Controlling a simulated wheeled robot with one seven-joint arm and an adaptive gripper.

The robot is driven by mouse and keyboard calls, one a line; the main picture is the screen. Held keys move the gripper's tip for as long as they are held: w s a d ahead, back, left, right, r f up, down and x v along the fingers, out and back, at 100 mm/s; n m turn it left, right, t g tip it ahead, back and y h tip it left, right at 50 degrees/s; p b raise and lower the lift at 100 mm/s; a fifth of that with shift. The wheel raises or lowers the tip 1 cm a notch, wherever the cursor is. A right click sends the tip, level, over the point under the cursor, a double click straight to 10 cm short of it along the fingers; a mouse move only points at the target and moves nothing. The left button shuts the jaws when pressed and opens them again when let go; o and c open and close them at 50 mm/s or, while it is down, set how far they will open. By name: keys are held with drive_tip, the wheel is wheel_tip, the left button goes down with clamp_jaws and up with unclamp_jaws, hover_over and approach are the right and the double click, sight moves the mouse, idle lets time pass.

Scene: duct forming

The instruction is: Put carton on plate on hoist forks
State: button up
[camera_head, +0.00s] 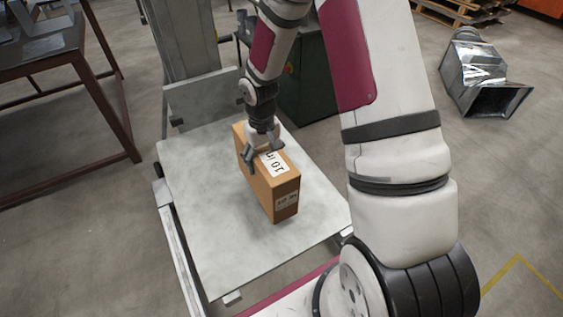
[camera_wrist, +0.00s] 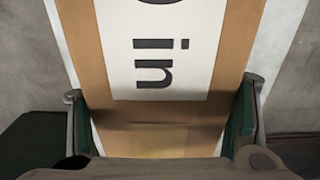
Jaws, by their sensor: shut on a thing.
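A brown carton (camera_head: 273,186) with a white label stands upright on the pale grey plate (camera_head: 200,215), near its middle. The plate lies on the hoist, whose grey mast (camera_head: 188,45) rises behind it; the forks are mostly hidden under the plate. My gripper (camera_head: 258,156) is over the top of the carton with its fingers on either side, shut on it. In the wrist view the carton (camera_wrist: 160,135) fills the space between the two fingers (camera_wrist: 160,125). The carton seems to touch the plate, but I cannot tell for certain.
A dark table (camera_head: 60,62) with metal parts stands at the left. A dark green machine (camera_head: 310,85) stands behind the plate. A shiny duct piece (camera_head: 480,80) lies on the floor at the right, near pallets (camera_head: 455,10). The plate is bare around the carton.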

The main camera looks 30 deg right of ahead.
drive_tip(key=w+a+f, duration=0.3)
drive_tip(key=w+f, duration=0.1)
drive_tip(key=shift+w+a, duration=0.25)
idle(0.3)
drive_tip(key=o, duration=1.9)
drive_tip(key=shift+f, duration=0.1)
drive_tip(key=shift+o, duration=0.2)
